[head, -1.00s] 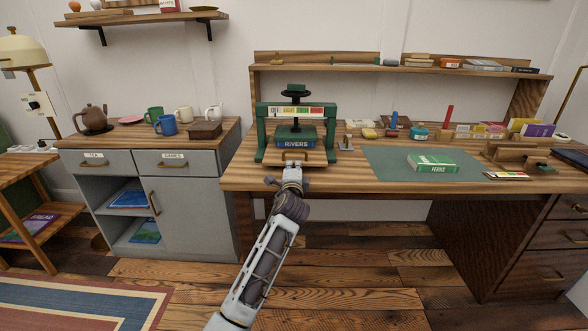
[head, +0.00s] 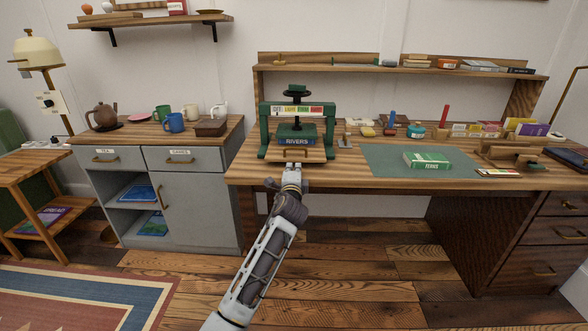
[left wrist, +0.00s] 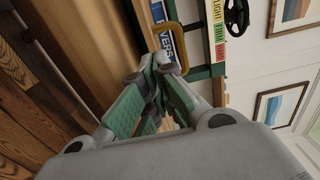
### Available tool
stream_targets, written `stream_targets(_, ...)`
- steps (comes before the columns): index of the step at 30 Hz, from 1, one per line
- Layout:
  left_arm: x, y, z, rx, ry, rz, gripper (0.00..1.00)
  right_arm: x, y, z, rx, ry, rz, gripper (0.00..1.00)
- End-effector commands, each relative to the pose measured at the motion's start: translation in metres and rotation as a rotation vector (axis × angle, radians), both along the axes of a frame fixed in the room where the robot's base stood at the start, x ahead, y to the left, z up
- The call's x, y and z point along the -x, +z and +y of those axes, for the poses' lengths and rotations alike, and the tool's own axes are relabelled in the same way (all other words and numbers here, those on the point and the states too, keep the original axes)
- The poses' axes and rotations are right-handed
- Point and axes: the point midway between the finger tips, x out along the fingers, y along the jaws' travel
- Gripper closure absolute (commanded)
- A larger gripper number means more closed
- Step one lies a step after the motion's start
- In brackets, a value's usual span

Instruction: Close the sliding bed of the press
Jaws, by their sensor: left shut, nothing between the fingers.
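The green press (head: 267,132) stands on the workbench with its black screw wheel on top. A blue book labelled RIVERS (head: 296,141) lies in it under the green plate. The wooden sliding bed (head: 318,155) sticks out at the front, toward me. My left gripper (head: 293,167) is shut and empty, right at the bed's front edge. In the left wrist view its fingertips (left wrist: 166,66) are together beside the bed's brass handle (left wrist: 183,63). I cannot tell whether they touch it. The right gripper is not in view.
A green cutting mat (head: 385,165) with a green book (head: 427,160) lies right of the press. A small upright tool (head: 347,140) stands close to the press's right side. A grey cabinet (head: 195,200) is at the left. The floor before the bench is open.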

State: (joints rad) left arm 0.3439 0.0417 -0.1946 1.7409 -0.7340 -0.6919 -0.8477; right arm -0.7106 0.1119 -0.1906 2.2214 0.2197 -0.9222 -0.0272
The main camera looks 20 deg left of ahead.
Motion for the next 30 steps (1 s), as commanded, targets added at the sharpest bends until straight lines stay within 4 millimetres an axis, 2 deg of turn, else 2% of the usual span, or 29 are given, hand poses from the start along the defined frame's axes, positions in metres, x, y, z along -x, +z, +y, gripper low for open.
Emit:
stream_targets(14,0.022,0.0,-0.006,0.0,0.0,0.001,1.0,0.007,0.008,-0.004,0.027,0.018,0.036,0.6)
stream_targets(30,0.069,0.0,-0.02,0.0,0.0,0.002,1.0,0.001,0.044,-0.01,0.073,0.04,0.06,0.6)
